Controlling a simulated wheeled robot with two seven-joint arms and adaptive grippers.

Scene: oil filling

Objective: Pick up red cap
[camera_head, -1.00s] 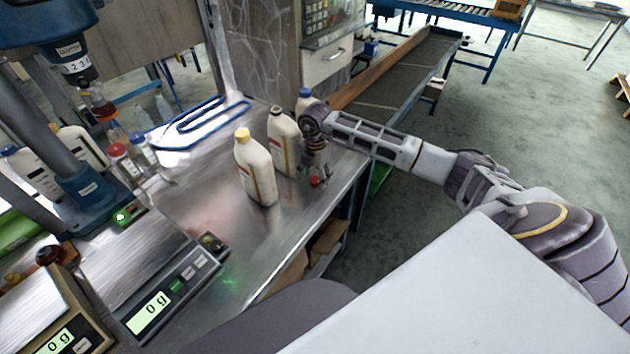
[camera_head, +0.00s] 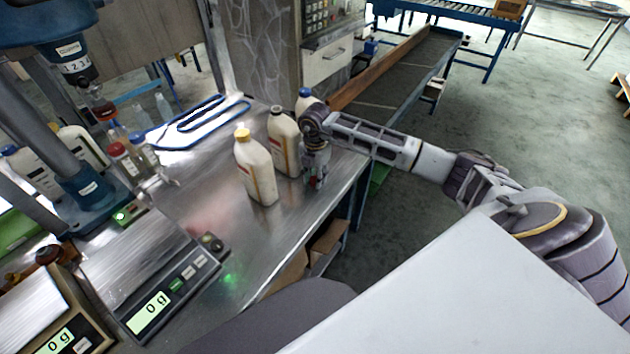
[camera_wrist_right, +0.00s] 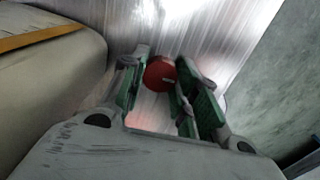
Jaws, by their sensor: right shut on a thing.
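The red cap (camera_wrist_right: 160,73) shows in the right wrist view between the green-padded fingers of my right gripper (camera_wrist_right: 162,92). The gripper is shut on it. In the head view my right gripper (camera_head: 316,181) points down at the table's right edge, beside the white bottles, and the cap is hard to make out between the fingers. I cannot tell whether the cap still touches the metal table (camera_head: 235,240). My left gripper is not in view.
A yellow-capped bottle (camera_head: 257,170) and another white bottle (camera_head: 284,140) stand just left of my right gripper. A blue-capped bottle (camera_head: 305,98) is behind them. Scales (camera_head: 150,300) and a blue press (camera_head: 90,195) are at the left.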

